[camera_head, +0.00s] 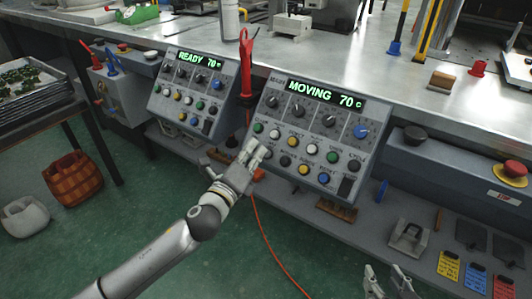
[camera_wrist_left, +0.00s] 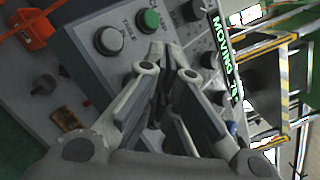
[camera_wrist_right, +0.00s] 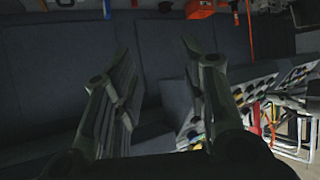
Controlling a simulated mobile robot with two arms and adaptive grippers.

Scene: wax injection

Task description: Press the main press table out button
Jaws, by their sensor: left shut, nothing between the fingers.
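The right control panel (camera_head: 310,130) has a lit display (camera_head: 325,95) reading MOVING 70 c, dark knobs, a blue knob and two rows of coloured buttons. My left gripper (camera_head: 262,151) is shut and empty, with its tips over the panel's lower-left buttons. Contact cannot be told. In the left wrist view, a white button (camera_wrist_left: 108,40) and a green button (camera_wrist_left: 149,20) show beside the fingers. The label near the white button seems to read TABLE, but is blurred; the fingers hide other buttons. My right gripper (camera_wrist_right: 155,65) is open and empty, below the panel.
A second panel (camera_head: 188,92) reading READY 70 stands to the left. A red emergency button (camera_head: 514,170) sits at the right. The lower shelf (camera_head: 390,215) holds several tools.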

